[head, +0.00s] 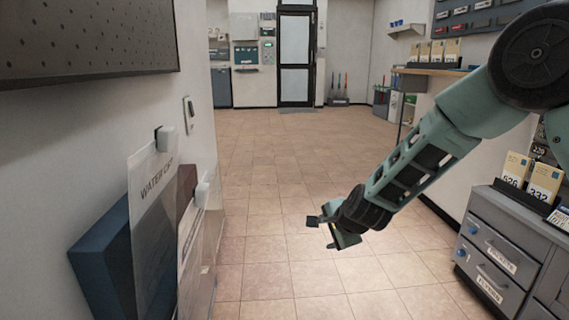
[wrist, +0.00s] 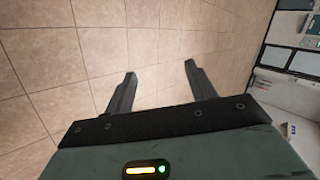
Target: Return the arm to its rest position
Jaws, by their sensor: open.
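My gripper (head: 322,232) hangs in the middle of the head view, at the end of my green arm, which reaches in from the upper right. It is over the tiled floor and touches nothing that I can see. In the wrist view my gripper (wrist: 159,80) shows its two dark fingers spread well apart. Only bare floor tiles lie behind the gap, so it is open and empty.
At left, a wall holds clear panels, one a "WATER" sign (head: 152,215), with a blue board (head: 100,262) behind. At right stands a grey drawer cabinet (head: 497,262) with numbered cards (head: 543,182). A door (head: 294,60) is at the back. The middle floor (head: 275,160) is clear.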

